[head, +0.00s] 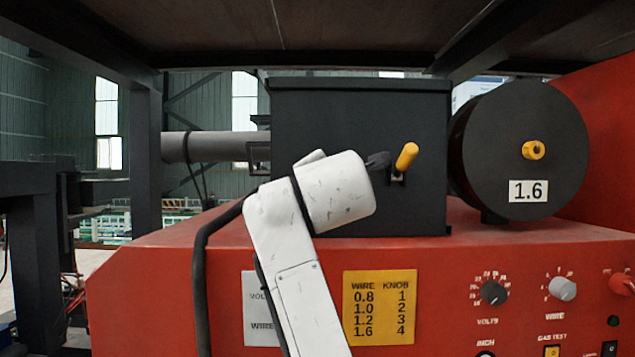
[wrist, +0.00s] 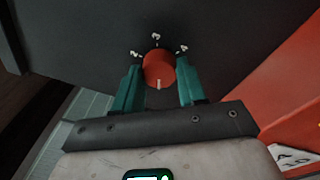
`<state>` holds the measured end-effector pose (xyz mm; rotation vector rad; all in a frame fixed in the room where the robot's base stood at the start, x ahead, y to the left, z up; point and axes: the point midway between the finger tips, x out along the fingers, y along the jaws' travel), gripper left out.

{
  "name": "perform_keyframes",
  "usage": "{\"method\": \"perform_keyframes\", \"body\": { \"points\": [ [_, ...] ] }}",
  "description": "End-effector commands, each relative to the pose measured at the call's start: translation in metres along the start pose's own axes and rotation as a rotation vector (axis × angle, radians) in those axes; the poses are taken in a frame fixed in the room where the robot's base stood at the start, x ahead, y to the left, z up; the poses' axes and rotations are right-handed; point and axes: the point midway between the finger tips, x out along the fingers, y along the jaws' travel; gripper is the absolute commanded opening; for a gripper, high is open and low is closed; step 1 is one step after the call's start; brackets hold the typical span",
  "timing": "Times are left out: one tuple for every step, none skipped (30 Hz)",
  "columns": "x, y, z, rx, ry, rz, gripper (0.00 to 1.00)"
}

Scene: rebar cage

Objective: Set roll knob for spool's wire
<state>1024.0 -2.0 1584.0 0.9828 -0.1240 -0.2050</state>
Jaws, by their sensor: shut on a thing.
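In the wrist view a round red knob (wrist: 159,67) sits on a dark panel, with small white marks around its upper side, too blurred to read surely. Its white pointer line faces the bottom of that picture. My gripper (wrist: 157,77) has its two teal fingers on either side of the knob, shut on it. The black spool (head: 515,140) at the right carries a white label (head: 528,190) reading 1.6. A yellow chart (head: 380,307) pairs wire 0.8, 1.0, 1.2, 1.6 with knob 1, 2, 3, 4.
A black box (head: 350,110) with a yellow handle (head: 406,156) stands on the red machine (head: 170,270), left of the spool. Dials (head: 494,292) line the machine's front. A dark ceiling (head: 300,30) hangs low above. A grey pipe (head: 220,146) meets the box's left side.

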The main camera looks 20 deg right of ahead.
Motion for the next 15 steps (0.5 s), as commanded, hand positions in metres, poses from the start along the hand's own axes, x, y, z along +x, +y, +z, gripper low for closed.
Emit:
{"method": "perform_keyframes", "body": {
  "points": [
    [0.0002, -0.0016, -0.0002, 0.034, -0.003, 0.000, 0.10],
    [0.0002, -0.0017, -0.0003, 0.059, -0.004, 0.001, 0.10],
    [0.0002, -0.0017, -0.0003, 0.092, -0.006, 0.004, 0.10],
    [0.0002, -0.0017, -0.0003, 0.119, -0.008, 0.006, 0.10],
    [0.0002, -0.0017, -0.0004, 0.147, -0.009, 0.008, 0.10],
    [0.0002, -0.0017, -0.0006, 0.184, -0.011, 0.010, 0.10],
    [0.0002, -0.0018, -0.0007, 0.213, -0.013, 0.012, 0.10],
    [0.0002, -0.0018, -0.0008, 0.242, -0.014, 0.014, 0.10],
    [0.0002, -0.0020, -0.0010, 0.279, -0.016, 0.016, 0.10],
    [0.0003, -0.0021, -0.0011, 0.308, -0.018, 0.018, 0.10],
    [0.0003, -0.0022, -0.0013, 0.337, -0.019, 0.019, 0.10],
    [0.0003, -0.0023, -0.0014, 0.375, -0.021, 0.021, 0.10],
    [0.0003, -0.0023, -0.0015, 0.403, -0.023, 0.023, 0.10],
    [0.0003, -0.0023, -0.0015, 0.432, -0.025, 0.025, 0.10],
    [0.0003, -0.0024, -0.0016, 0.470, -0.027, 0.028, 0.10]
  ]
}}
